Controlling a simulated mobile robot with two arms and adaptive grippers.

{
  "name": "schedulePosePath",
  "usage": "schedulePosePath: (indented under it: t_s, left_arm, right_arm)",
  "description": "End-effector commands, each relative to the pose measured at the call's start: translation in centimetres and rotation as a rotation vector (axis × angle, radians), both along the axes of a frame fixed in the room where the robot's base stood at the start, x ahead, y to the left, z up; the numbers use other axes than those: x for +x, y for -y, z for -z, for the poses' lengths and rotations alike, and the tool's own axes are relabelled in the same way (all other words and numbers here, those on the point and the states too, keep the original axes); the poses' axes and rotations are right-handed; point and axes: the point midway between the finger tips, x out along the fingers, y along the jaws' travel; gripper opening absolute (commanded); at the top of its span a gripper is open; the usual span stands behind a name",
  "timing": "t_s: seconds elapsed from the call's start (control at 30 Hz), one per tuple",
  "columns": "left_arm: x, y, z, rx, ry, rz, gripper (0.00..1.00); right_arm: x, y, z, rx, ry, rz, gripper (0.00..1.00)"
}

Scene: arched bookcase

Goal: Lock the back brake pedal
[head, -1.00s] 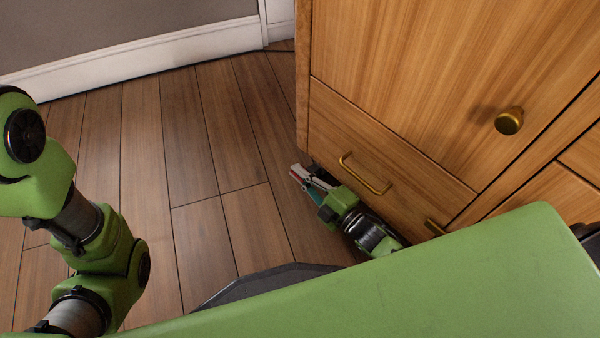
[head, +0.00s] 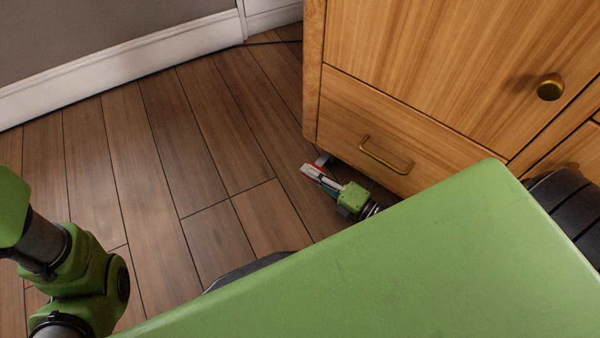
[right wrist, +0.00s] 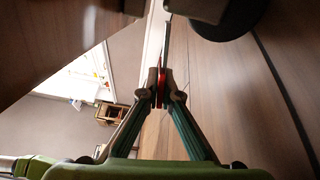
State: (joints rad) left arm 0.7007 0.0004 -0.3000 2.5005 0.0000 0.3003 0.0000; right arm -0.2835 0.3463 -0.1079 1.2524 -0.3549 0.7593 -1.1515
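My right gripper (head: 313,172) is low over the floor by the near left bottom corner of the wooden cabinet. In the right wrist view its two fingers (right wrist: 161,90) come together at the tips, with red showing between them. Just beyond the tips is a thin grey bar (right wrist: 167,45), which looks like the brake pedal, by a dark round wheel (right wrist: 232,14). A small grey piece (head: 322,158) also sticks out under the cabinet in the head view. I cannot tell whether the tips touch it. My left gripper is out of view.
The wooden cabinet (head: 420,80) has a low drawer with a brass handle (head: 385,157) and a round knob (head: 550,87) above. Bare plank floor (head: 150,170) lies to the left, up to the white baseboard (head: 120,62).

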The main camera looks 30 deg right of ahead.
Motion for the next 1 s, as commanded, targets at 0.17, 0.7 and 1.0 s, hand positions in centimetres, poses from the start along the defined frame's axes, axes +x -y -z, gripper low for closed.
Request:
schedulePosePath:
  t_s: [0.17,0.7,1.0]
  left_arm:
    - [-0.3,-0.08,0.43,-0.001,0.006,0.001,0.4]
    - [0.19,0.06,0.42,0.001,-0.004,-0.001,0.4]
    - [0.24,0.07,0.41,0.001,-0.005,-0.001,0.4]
  right_arm:
    - [-0.03,0.47,0.48,-0.049,0.023,-0.001,0.0]
    - [-0.03,0.66,0.63,-0.07,0.031,-0.001,0.09]
    - [0.01,0.64,0.54,-0.068,0.032,-0.001,0.22]
